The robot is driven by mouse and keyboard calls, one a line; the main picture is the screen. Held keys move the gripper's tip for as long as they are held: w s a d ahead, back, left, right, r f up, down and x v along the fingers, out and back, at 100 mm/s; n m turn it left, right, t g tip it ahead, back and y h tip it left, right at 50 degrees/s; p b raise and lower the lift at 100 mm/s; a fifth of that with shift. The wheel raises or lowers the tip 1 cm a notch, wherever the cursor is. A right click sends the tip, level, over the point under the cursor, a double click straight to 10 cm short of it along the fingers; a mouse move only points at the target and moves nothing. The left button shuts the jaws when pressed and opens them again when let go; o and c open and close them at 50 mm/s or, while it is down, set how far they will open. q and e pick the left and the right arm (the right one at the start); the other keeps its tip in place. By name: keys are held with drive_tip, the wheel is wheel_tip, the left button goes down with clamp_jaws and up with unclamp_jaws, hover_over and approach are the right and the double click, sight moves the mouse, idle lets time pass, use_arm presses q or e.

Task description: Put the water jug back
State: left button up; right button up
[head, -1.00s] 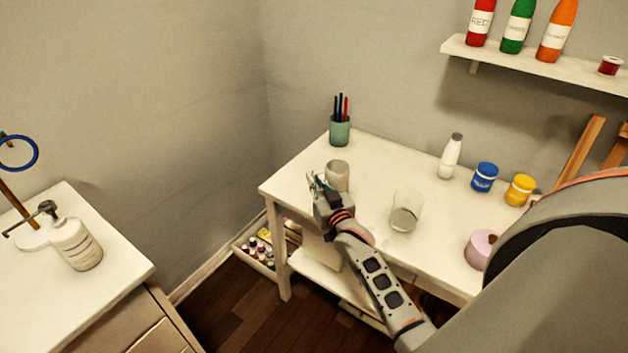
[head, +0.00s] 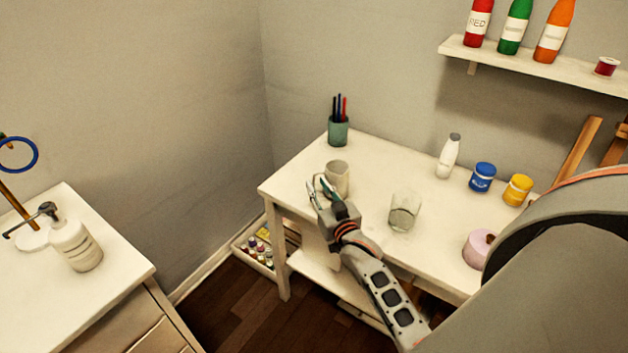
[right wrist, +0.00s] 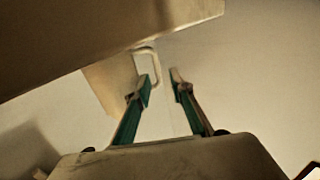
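A cream mug-like vessel (head: 337,175) stands upright near the left end of the white table (head: 375,158); I cannot tell whether it is the water jug. A clear glass vessel (head: 404,212) stands to its right. My right gripper (head: 320,188) is in front of the cream vessel in the head view, its fingers apart with nothing seen held. In the right wrist view the fingertips (right wrist: 160,77) are also apart, with a pale loop-shaped handle (right wrist: 152,62) just beyond them. What the handle belongs to is partly hidden. My left gripper is not in view.
A pen cup (head: 338,130), white bottle (head: 448,156), blue jar (head: 482,178), yellow jar (head: 517,190) and pink roll (head: 478,250) stand on the table. A pale object (head: 320,248) is under it. A pump bottle (head: 76,245) stands on the left cabinet.

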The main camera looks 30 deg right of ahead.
drive_tip(key=s, duration=0.2)
drive_tip(key=s+a, duration=0.1)
drive_tip(key=s, duration=0.4)
drive_tip(key=shift+a, duration=0.25)
drive_tip(key=shift+s+a, duration=0.1)
drive_tip(key=shift+s, duration=0.3)
drive_tip(key=s+a+f+n+g+y, duration=0.6)
drive_tip(key=s+a+f, duration=1.1)
drive_tip(key=s, duration=0.4)
drive_tip(key=shift+a+f+n+g, duration=0.3)
drive_tip(key=shift+a+g, duration=0.2)
drive_tip(key=shift+a, duration=0.35)
